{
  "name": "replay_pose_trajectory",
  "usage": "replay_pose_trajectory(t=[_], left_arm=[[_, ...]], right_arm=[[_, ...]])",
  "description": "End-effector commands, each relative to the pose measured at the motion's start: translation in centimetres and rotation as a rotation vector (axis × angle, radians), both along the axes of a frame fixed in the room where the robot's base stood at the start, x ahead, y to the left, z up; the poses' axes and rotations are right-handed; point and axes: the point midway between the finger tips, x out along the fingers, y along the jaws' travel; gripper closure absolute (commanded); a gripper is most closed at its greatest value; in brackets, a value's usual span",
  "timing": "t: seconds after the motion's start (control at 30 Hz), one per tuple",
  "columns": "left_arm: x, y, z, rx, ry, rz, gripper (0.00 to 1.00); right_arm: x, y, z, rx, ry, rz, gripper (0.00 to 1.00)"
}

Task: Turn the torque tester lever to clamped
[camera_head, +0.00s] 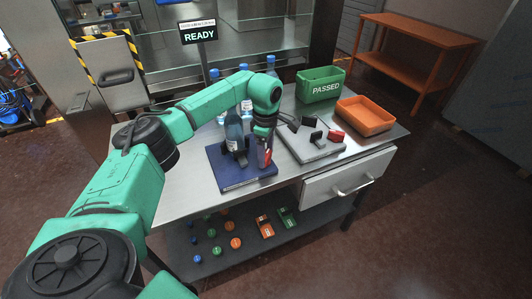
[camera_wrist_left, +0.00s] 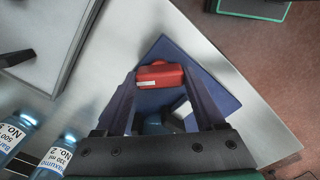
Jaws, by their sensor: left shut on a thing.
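The torque tester's blue base (camera_head: 226,178) sits near the front edge of the metal table, with a dark bottle (camera_head: 234,132) upright on it. Its red lever handle (camera_head: 267,158) shows at the base's right side. My left gripper (camera_head: 264,148) points down there, shut on the handle. In the left wrist view, the red handle (camera_wrist_left: 159,76) lies between the fingertips of my left gripper (camera_wrist_left: 158,82), above the blue base (camera_wrist_left: 215,75). The gripper hides part of the lever, so its exact angle is hard to tell. My right gripper is out of view.
Right of the tester is a grey fixture (camera_head: 312,150) with dark clamps and a red handle. Behind it stand a green "PASSED" bin (camera_head: 320,88) and an orange tray (camera_head: 365,116). Several bottles stand behind my arm. A "READY" sign (camera_head: 199,36) is at the back.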

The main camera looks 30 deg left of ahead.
Motion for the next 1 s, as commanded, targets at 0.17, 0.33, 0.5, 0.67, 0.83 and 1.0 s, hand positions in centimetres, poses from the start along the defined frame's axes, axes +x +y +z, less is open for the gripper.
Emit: replay_pose_trajectory(t=[0.17,0.33,0.5,0.67,0.83,1.0], left_arm=[[0.2,0.0,0.4,-0.002,-0.012,-0.002,0.84],[0.3,0.0,0.4,-0.001,-0.011,-0.002,0.17],[0.2,0.0,0.3,-0.001,-0.007,-0.002,0.0],[0.1,0.0,0.4,0.0,-0.005,-0.001,0.0],[0.2,0.0,2.6,0.0,-0.01,-0.001,0.0],[0.2,0.0,7.3,-0.001,-0.013,-0.001,0.0]], right_arm=[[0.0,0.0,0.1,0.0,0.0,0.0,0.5],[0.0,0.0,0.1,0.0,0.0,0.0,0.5],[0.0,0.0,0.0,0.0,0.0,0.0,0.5],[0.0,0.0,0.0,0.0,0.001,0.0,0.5],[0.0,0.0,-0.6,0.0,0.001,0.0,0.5],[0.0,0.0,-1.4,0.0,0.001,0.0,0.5]])
